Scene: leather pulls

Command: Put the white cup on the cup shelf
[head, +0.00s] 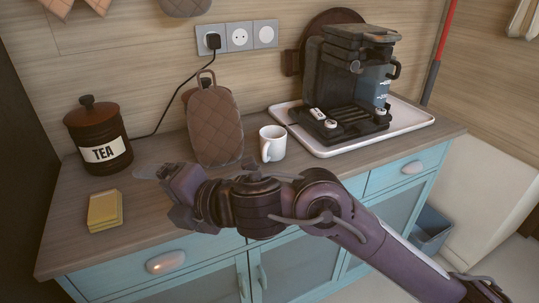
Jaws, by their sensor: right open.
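The white cup (272,143) stands upright on the wooden counter (60,225), between a quilted brown oven mitt and the coffee machine. Its handle faces the front left. My right gripper (168,182) reaches in from the right, across the front of the counter. It is open, over the counter to the left of the cup and apart from it. The gripper's fingers are dark and partly hard to make out. My left gripper is not in view. I cannot make out a cup shelf.
A black coffee machine (338,85) stands on a white tray (415,117) at the right. A brown TEA jar (97,138), yellow sponges (105,209) and the oven mitt (214,127) are on the left part. A plug with a cord (178,95) hangs from the wall sockets (239,38).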

